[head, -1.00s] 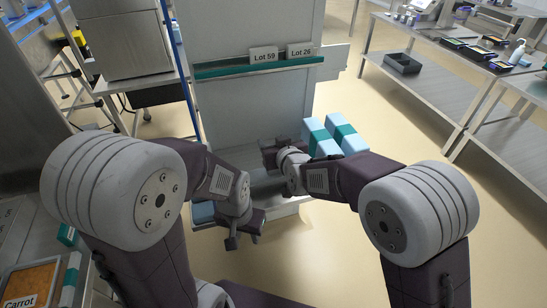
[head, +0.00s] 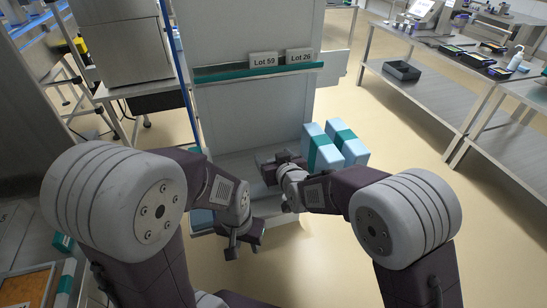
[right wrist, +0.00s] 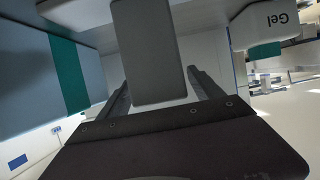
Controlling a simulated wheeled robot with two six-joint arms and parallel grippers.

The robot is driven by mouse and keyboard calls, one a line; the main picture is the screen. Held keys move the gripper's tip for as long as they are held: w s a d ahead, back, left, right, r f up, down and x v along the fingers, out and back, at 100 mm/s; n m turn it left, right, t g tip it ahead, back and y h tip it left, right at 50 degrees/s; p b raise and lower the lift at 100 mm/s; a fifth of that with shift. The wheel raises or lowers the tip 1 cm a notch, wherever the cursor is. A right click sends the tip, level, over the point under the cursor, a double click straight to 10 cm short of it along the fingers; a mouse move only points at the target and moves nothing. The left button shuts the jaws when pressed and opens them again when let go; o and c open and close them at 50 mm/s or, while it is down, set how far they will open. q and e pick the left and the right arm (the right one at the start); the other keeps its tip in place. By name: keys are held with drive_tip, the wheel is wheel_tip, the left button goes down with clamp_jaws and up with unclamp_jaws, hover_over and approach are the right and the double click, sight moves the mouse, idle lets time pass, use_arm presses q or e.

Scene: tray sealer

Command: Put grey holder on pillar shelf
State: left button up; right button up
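A plain grey block (right wrist: 148,55), which looks like the grey holder, stands between the spread fingers of my right gripper (right wrist: 160,85) in the right wrist view. The fingers lie on either side of it, and I see no clear closing on it. In the head view my right gripper (head: 268,166) is low in front of the pillar, and the holder cannot be made out there. The pillar shelf (head: 225,73), with a teal front edge, is higher up on the pillar. My left gripper (head: 243,246) is open and empty, lower down.
White label blocks "Lot 59" (head: 263,59) and "Lot 26" (head: 299,55) stand on the shelf's right half; its left half is clear. Blue packs with teal bands (head: 343,146) stand right of my right gripper. A "Gel" label block (right wrist: 262,22) shows in the right wrist view.

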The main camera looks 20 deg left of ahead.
drive_tip(key=shift+r, duration=0.1)
drive_tip(key=p+v, duration=0.1)
drive_tip(key=v, duration=1.1)
drive_tip(key=shift+p, duration=0.4)
